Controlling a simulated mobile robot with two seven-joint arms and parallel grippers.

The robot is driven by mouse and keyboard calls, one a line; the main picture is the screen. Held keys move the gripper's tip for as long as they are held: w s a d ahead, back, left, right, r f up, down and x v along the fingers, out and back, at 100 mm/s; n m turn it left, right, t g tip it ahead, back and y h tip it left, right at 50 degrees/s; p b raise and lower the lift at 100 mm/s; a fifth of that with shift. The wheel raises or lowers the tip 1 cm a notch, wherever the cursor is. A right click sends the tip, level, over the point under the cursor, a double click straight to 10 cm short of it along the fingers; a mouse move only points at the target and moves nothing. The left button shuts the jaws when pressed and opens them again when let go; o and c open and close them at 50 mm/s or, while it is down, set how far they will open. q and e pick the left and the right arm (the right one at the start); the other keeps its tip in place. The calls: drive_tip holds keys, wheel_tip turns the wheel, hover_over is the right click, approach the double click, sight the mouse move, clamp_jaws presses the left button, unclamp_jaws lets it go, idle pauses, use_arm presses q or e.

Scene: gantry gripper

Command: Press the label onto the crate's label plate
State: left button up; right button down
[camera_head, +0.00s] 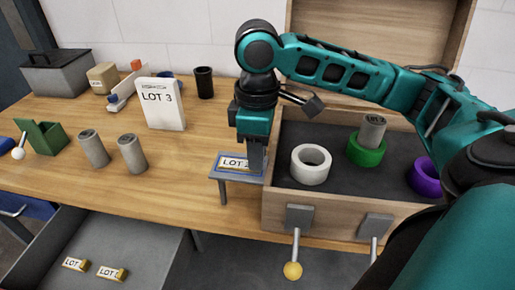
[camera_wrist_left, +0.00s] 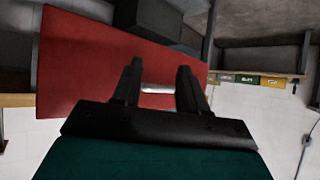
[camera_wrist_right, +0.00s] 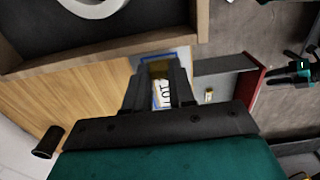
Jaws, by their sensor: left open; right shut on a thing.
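The wooden crate (camera_head: 330,215) stands open at the right of the bench. The label plate (camera_head: 222,179) is a small grey shelf with a blue outline, projecting from the crate's left side. A white label (camera_head: 231,162) with LOT lettering lies over the plate within the outline; I cannot tell whether it touches. My right gripper (camera_head: 256,170) points down over the plate, shut on the label. In the right wrist view the label (camera_wrist_right: 162,95) shows between the fingers, its yellow part at the tips. My left gripper (camera_wrist_left: 157,68) is open and empty, facing a red surface; it is outside the head view.
The crate holds a white ring (camera_head: 310,164), a green ring (camera_head: 365,150) around a grey cylinder (camera_head: 372,131), and a purple ring (camera_head: 424,176). A LOT 3 card (camera_head: 161,104) and two grey cylinders stand left. An open drawer (camera_head: 150,245) below holds two yellow-ended labels.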

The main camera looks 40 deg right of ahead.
drive_tip(key=shift+f, duration=0.15)
drive_tip(key=shift+c, duration=2)
unclamp_jaws()
drive_tip(key=shift+r, duration=3.55)
